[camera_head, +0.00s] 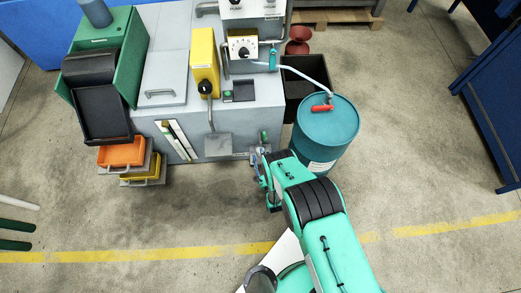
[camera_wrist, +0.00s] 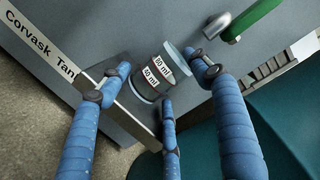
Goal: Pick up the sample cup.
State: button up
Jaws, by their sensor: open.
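The sample cup (camera_wrist: 153,79) shows in the wrist view as a small grey cup with a clear rim and white labels reading 80 ml and 40 ml. It is against the grey tank, near the metal tap. My gripper (camera_wrist: 160,82) has three blue fingers spread around the cup: one to its left, one to its right, one below. The fingers are open; I cannot tell whether any tip touches the cup. In the head view my gripper (camera_head: 263,172) is at the right end of the grey machine, and I cannot make out the cup.
A metal tap (camera_wrist: 218,25) with a green handle (camera_wrist: 258,18) is just above and right of the cup. A teal barrel (camera_head: 327,133) stands close to the right of my arm. A grey machine (camera_head: 175,115) is behind and left. Open floor lies in front.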

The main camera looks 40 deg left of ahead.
jog(key=shift+b+x, duration=0.3)
jog(key=shift+x, duration=1.3)
jog(key=shift+s+d, duration=0.1)
jog(key=c, duration=1.2)
jog(key=shift+d+f, duration=0.1)
jog(key=shift+f, duration=0.05)
jog(key=shift+s, duration=0.1)
jog(key=shift+s+d+p, duration=0.15)
jog(key=shift+s+p, duration=0.05)
jog(key=shift+p, duration=0.15)
jog(key=s+d+p, duration=0.1)
jog(key=s+d, duration=0.1)
jog(key=s, duration=0.3)
jog(key=s+d+p, duration=0.1)
jog(key=s+d, duration=0.2)
jog(key=s, duration=0.2)
jog(key=s+d+r+p, duration=0.1)
jog(key=s+d, duration=0.1)
jog(key=s, duration=0.3)
jog(key=shift+d+p, duration=0.3)
jog(key=shift+d, duration=0.1)
